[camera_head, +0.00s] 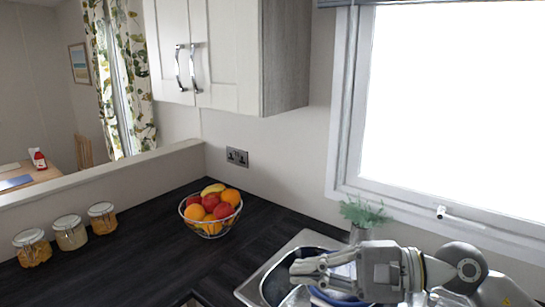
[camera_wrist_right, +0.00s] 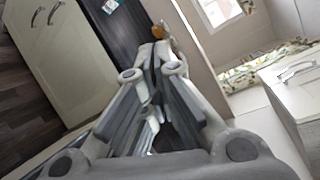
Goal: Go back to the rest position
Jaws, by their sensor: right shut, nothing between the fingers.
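My right gripper (camera_head: 298,270) reaches in from the lower right in the head view, over the sink area. Its fingers point left and are shut with nothing between them. In the wrist view the closed fingertips (camera_wrist_right: 153,52) meet at the upper middle. A dark round pan or bowl (camera_head: 275,284) sits in the sink behind and below the fingers, partly hidden by my gripper. Something blue (camera_head: 335,299) shows under the gripper, too covered to identify. My left gripper is not in view.
A wire fruit bowl (camera_head: 212,228) stands on the dark worktop (camera_head: 140,260), left of the sink (camera_head: 303,239). Several lidded jars (camera_head: 70,233) stand further left. A potted plant (camera_head: 362,217) is by the window behind my arm. A wall cabinet (camera_head: 230,50) hangs above.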

